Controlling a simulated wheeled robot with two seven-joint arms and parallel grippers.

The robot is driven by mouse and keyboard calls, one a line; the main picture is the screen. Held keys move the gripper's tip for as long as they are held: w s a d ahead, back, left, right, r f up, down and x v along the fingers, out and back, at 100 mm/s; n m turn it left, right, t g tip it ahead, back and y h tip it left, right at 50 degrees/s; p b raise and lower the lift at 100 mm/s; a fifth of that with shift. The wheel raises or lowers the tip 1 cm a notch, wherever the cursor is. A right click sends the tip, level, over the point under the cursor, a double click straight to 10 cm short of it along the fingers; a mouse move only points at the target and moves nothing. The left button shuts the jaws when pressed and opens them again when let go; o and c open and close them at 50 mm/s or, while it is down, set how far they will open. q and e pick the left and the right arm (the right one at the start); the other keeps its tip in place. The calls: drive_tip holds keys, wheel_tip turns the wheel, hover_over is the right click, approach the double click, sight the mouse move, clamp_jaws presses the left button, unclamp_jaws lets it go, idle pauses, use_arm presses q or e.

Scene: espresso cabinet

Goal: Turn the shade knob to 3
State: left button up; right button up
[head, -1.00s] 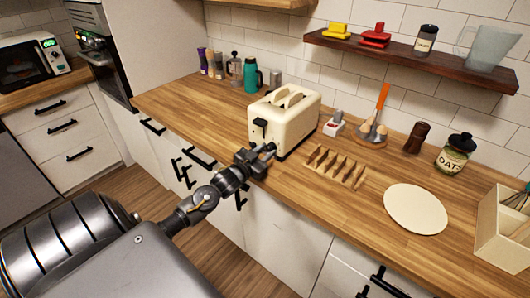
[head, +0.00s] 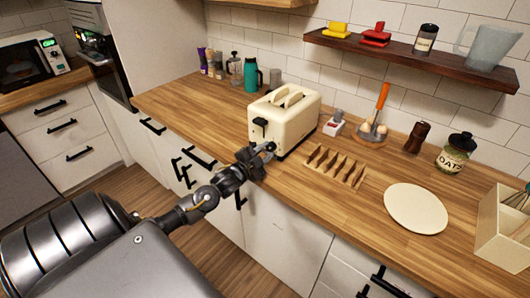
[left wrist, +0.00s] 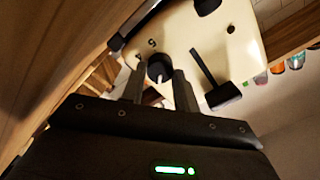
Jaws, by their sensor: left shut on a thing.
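The cream toaster (head: 290,120) stands on the wooden counter, its front face towards my left arm. In the left wrist view the toaster's face (left wrist: 205,45) fills the top, tilted. The dark round shade knob (left wrist: 158,68) sits between my left gripper's fingers (left wrist: 158,88), which are shut on it. In the head view my left gripper (head: 268,149) is at the toaster's lower front and hides the knob. My right gripper is not in view.
The toaster's black lever (left wrist: 222,92) is just right of the fingers in the wrist view. A wooden toast rack (head: 335,166) stands right of the toaster, and a cream plate (head: 415,208) lies further right.

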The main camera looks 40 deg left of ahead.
use_arm(q)
drive_tip(key=m, duration=0.5)
drive_tip(key=shift+m+b, duration=0.3)
drive_tip(key=shift+b, duration=0.05)
drive_tip(key=m, duration=0.5)
drive_tip(key=shift+f+m+b, duration=0.1)
drive_tip(key=shift+m+b, duration=0.2)
drive_tip(key=shift+b, duration=0.1)
drive_tip(key=o, duration=1)
drive_tip(key=shift+c, duration=0.2)
